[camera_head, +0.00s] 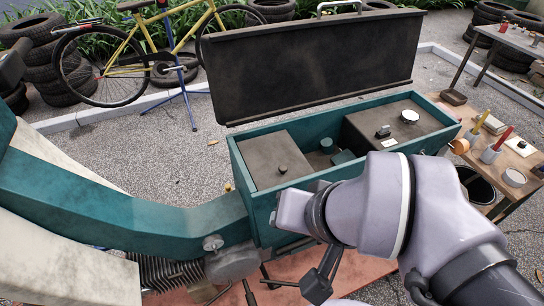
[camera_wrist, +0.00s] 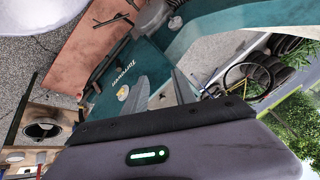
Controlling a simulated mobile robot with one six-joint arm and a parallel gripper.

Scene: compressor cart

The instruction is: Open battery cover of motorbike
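The motorbike's teal body (camera_head: 90,200) runs in from the left to a long teal box (camera_head: 262,187). A wide black lid (camera_head: 310,65) stands raised behind the box. Inside are a brown-grey cover with a knob (camera_head: 270,158) at left and another cover with a dial and black knob (camera_head: 400,125) at right. I cannot tell which is the battery cover. In the wrist view, my gripper (camera_wrist: 158,75) has its two fingers apart, facing a teal panel with white lettering (camera_wrist: 118,68) and a pale round knob (camera_wrist: 122,92). Nothing shows between the fingers. My arm hides the box's front right in the head view.
A yellow bicycle (camera_head: 130,60) and stacked tyres (camera_head: 50,60) are behind. Reddish matting (camera_head: 350,268) lies below.

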